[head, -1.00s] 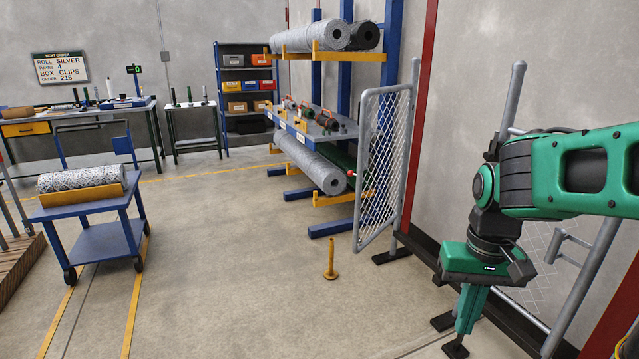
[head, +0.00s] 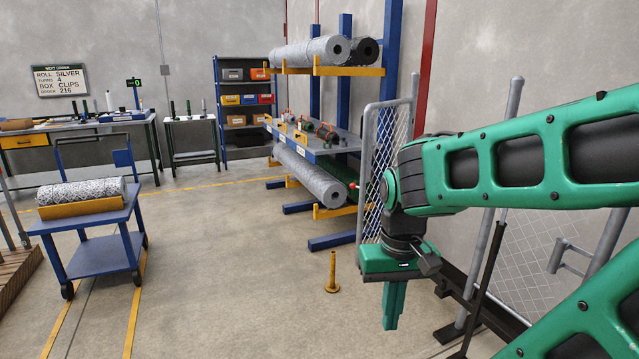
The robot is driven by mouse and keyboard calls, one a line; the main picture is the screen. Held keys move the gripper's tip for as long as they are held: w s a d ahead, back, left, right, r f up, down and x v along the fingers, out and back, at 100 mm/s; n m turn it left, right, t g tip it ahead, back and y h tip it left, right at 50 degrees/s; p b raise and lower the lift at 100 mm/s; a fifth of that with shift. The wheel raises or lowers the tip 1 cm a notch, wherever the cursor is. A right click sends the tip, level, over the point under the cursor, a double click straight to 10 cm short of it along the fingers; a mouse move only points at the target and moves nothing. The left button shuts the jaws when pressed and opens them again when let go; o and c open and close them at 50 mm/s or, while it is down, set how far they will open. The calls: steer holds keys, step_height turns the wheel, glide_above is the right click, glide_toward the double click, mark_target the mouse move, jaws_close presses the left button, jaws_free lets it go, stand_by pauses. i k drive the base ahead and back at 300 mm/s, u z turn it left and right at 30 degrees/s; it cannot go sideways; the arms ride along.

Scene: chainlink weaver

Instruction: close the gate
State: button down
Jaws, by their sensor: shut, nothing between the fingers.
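The gate (head: 376,140) is a chain-link panel in a grey tube frame, standing swung open on its post against the back right wall. My arm hides its lower right part. A second grey post (head: 509,110) stands to its right, with a gap between the two. My gripper (head: 391,322) points down, its green fingers shut and empty. In the picture it is below and right of the gate panel; I cannot tell whether my arm touches the panel. A short yellow floor post (head: 332,272) stands left of my gripper.
A rack (head: 345,100) with mesh rolls stands behind the gate. A blue cart (head: 95,255) with a roll is at the left. A fence panel (head: 545,245) is at the right behind my arm. The middle floor (head: 230,260) is clear.

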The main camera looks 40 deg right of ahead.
mark_target(367, 122)
steer(key=u, duration=0.05)
steer(key=i, duration=1.2)
steer(key=z, duration=0.75)
steer(key=i, duration=0.7)
steer(key=z, duration=0.4)
